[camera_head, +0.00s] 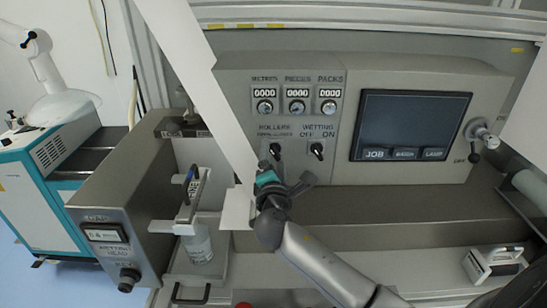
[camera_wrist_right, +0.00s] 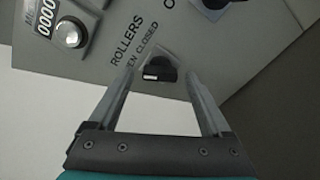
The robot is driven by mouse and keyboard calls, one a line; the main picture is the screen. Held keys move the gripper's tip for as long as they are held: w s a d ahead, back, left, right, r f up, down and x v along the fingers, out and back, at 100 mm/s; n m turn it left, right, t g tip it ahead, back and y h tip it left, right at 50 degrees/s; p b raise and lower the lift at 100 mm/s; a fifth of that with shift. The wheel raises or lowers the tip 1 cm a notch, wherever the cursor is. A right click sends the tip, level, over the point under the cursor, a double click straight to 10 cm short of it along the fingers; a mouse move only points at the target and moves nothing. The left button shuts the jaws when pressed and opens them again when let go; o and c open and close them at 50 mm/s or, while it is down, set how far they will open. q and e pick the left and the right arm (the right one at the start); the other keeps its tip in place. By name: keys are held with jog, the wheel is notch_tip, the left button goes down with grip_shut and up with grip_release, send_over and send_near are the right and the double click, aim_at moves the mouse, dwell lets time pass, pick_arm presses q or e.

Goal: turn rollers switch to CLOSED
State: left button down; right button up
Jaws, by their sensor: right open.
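The rollers switch (camera_head: 275,151) is a small black knob on the grey panel, below the ROLLERS label. In the right wrist view the knob (camera_wrist_right: 160,70) shows a white mark on its left side, toward the OPEN end of the partly hidden OPEN/CLOSED label. My right gripper (camera_head: 277,172) is just below the switch in the head view. In the right wrist view its two fingers (camera_wrist_right: 161,78) are apart, with the knob appearing between their tips. I cannot tell whether either finger touches it. My left gripper is not in view.
The wetting switch (camera_head: 317,150) sits to the right of the rollers switch. Above are counter dials (camera_head: 296,105), and further right a dark screen (camera_head: 412,125). A bottle (camera_head: 198,243) stands lower left.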

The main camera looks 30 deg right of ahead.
jog(key=shift+w+d, duration=0.15)
grip_shut()
dwell(0.7)
